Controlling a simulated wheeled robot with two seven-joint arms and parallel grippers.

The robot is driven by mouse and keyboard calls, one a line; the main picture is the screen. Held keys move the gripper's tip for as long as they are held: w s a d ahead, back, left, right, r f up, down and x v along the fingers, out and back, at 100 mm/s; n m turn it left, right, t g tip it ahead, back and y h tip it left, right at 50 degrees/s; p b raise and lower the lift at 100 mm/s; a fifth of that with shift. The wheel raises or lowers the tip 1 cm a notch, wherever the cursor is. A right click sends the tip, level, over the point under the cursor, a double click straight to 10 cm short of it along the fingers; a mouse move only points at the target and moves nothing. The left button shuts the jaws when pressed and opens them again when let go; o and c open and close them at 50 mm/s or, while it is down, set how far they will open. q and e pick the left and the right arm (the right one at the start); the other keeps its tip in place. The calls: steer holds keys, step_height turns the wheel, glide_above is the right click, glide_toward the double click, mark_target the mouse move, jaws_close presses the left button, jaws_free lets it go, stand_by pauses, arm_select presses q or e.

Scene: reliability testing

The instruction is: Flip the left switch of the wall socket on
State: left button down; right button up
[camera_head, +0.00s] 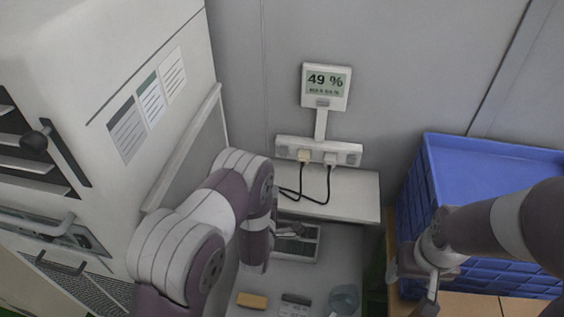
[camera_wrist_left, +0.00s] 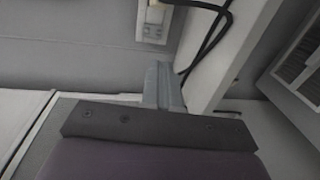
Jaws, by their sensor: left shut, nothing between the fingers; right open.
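The white wall socket (camera_head: 318,151) is a strip on the grey wall with two plugs in its middle. A small detail at its left end (camera_head: 284,151) may be the left switch; its position is too small to tell. My right gripper (camera_head: 414,288) is open and empty by the blue crate at the right.
Black cables (camera_head: 303,198) hang from the plugs over the white shelf (camera_head: 350,192). A white cabinet (camera_head: 105,60) is at left, a blue crate (camera_head: 490,150) at right. Small items lie on the surface below.

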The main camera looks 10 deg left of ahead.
mark_target(284, 156)
arm_select(q)
steer(key=w+p, duration=0.1)
steer(key=w, duration=0.3)
steer(key=w+f+p, duration=0.1)
steer(key=w, duration=0.4)
steer(key=w+p, duration=0.2)
steer(key=w, duration=0.2)
steer(key=shift+w+f, duration=0.2)
steer(key=shift+f, duration=0.1)
steer(key=shift+w+f, duration=0.1)
steer(key=shift+w, duration=0.15)
steer(key=shift+w+f+b, duration=0.1)
steer(key=shift+f+b, duration=0.2)
steer(key=shift+b, duration=0.35)
steer(key=shift+w+r+b, duration=0.1)
steer(key=shift+r+b, duration=0.05)
steer(key=shift+b, duration=0.2)
steer(key=shift+r, duration=0.15)
